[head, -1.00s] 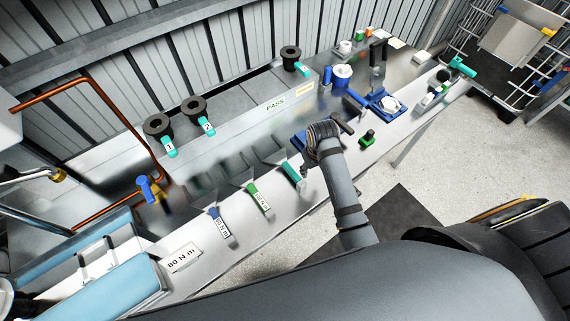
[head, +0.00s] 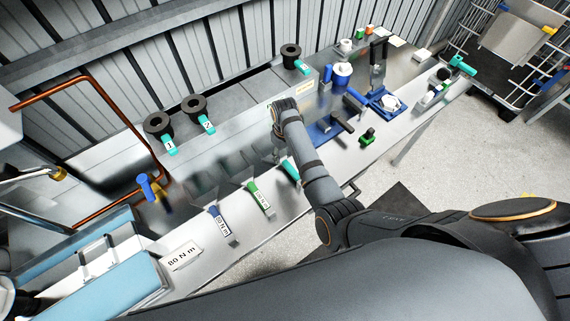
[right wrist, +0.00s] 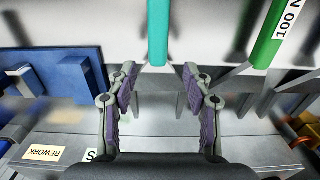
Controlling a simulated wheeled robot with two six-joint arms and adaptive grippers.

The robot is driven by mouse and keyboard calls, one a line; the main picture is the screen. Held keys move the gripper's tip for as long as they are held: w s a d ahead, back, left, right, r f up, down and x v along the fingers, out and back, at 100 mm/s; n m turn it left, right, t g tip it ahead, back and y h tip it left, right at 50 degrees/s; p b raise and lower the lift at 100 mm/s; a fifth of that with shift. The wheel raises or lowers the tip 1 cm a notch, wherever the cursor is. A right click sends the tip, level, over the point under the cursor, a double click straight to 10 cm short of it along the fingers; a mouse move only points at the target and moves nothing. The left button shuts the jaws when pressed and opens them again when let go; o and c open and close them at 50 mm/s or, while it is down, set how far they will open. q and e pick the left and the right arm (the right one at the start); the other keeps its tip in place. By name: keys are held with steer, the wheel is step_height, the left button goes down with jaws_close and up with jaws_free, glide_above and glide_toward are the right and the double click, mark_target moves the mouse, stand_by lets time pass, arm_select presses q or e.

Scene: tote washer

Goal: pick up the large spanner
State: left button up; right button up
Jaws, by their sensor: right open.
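Several spanners with coloured handles lie along the bench's front side: one blue-handled spanner (head: 221,225), a green-handled spanner (head: 259,197) and a teal-handled spanner (head: 290,169). I cannot tell for sure which is the large one. My right gripper (right wrist: 158,88) is open and empty in the right wrist view, its two fingers apart. The teal handle (right wrist: 158,32) lies ahead of the gap between the fingertips; the green handle (right wrist: 271,36) is off to the right. In the head view my right arm hides most of the gripper and part of the teal spanner. My left gripper is not in view.
A blue plate (head: 318,133) with a dark handle sits right of my arm. A raised grey housing (head: 245,115) with black rings (head: 193,107) stands at the back. A white "80 N m" card (head: 183,256) and light blue case (head: 125,285) are at lower left.

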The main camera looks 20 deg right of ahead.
mark_target(287, 164)
steer(key=f, duration=0.3)
steer(key=s+f, duration=0.1)
steer(key=shift+d+f+b, duration=0.35)
steer(key=shift+f, duration=0.05)
steer(key=shift+w+f, duration=0.1)
steer(key=shift+f, duration=0.1)
jaws_close()
steer(key=shift+r, duration=0.1)
